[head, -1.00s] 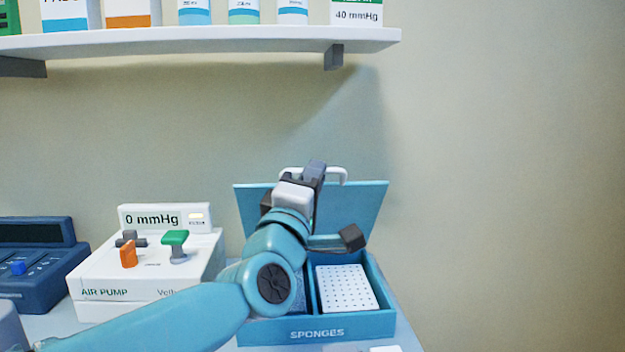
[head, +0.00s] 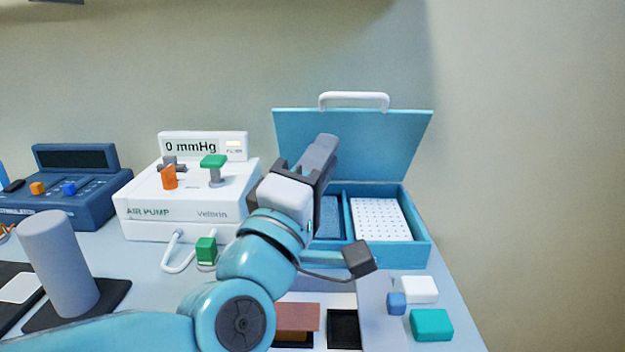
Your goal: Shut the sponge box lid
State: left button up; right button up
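The sponge box (head: 419,256) is a blue two-compartment box at the right of the table, partly hidden by my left arm. Its blue lid (head: 385,145) stands open at the back, raised and leaning away, with a white handle (head: 353,97) along its top edge. A white dotted sponge (head: 380,220) lies in the right compartment; a blue one (head: 327,218) shows partly in the left. My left gripper (head: 312,160) is in front of the lid's left part, below and left of the handle, apart from it in the picture. Its finger gap is unclear. My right gripper is out of view.
A white air pump (head: 190,205) with a green knob stands left of the box, and a dark blue device (head: 75,190) further left. A grey cylinder (head: 58,262) stands at the front left. Small blocks, one teal (head: 431,325), lie in front of the box.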

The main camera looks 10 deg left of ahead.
pick_arm(q)
jog(key=shift+v, duration=1.5)
